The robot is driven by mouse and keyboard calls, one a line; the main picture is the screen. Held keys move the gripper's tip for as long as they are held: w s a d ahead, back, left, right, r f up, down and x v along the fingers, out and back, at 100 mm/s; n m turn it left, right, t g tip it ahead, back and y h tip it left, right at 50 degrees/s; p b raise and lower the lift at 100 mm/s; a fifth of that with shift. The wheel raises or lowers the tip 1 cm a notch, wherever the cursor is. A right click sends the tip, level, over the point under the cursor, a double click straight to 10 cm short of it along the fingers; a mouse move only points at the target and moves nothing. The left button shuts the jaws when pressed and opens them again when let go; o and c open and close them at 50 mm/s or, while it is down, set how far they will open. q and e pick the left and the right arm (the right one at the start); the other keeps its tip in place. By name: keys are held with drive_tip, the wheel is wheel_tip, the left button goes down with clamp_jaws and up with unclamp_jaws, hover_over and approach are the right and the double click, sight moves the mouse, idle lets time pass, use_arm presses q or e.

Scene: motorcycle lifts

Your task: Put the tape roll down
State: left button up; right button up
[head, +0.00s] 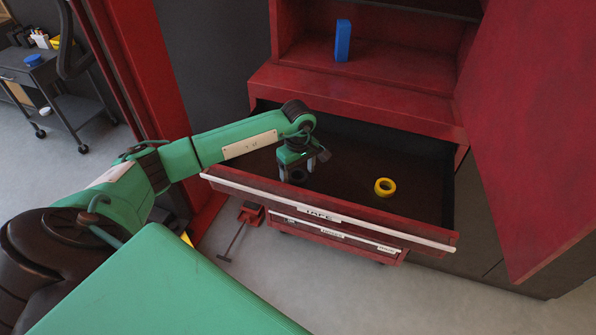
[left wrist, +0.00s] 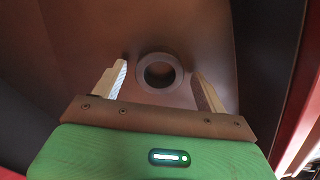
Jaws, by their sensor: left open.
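A dark tape roll (left wrist: 141,68) lies flat on the drawer floor in the left wrist view, its hole facing the camera. My left gripper (left wrist: 159,72) is open, with one finger on each side of the roll and a visible gap to it. In the head view my left gripper (head: 305,160) points down into the open drawer labelled TAPE (head: 430,238), and partly hides the dark roll below it. A yellow tape roll (head: 385,180) lies in the same drawer to the right. My right gripper is not in view.
The red cabinet (head: 360,95) rises behind the drawer, with a blue box (head: 343,41) on its shelf. The drawer front stands close to my left forearm. A red jack-like tool (head: 250,213) is on the floor to the left. A dark cart (head: 60,85) is far left.

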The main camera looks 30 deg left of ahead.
sight(298, 175)
use_arm(q)
wheel_tip(298, 175, up, 12)
drive_tip(key=b, duration=0.3)
drive_tip(key=shift+f, duration=0.1)
idle(0.3)
